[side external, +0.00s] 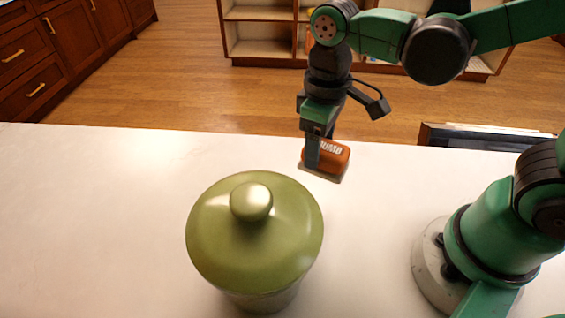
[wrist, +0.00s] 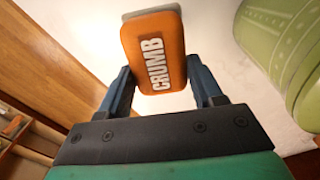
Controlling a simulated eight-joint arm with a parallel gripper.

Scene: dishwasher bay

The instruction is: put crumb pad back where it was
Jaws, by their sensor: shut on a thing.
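The crumb pad (side external: 338,156) is an orange block with white "CRUMB" lettering. It also shows in the wrist view (wrist: 155,45). My gripper (side external: 319,157) is shut on it, one finger on each side, as the wrist view (wrist: 160,85) shows. In the side external view the pad is at the far edge of the white counter (side external: 90,210), behind and right of the green lidded pot. A pale edge shows under the pad. I cannot tell whether the pad touches the counter or is held just above it.
A green pot (side external: 255,245) with a round-knobbed lid stands in front of the pad, and its side shows at the right in the wrist view (wrist: 285,45). The counter's left part is clear. Beyond the far edge are the wooden floor and shelves (side external: 260,40).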

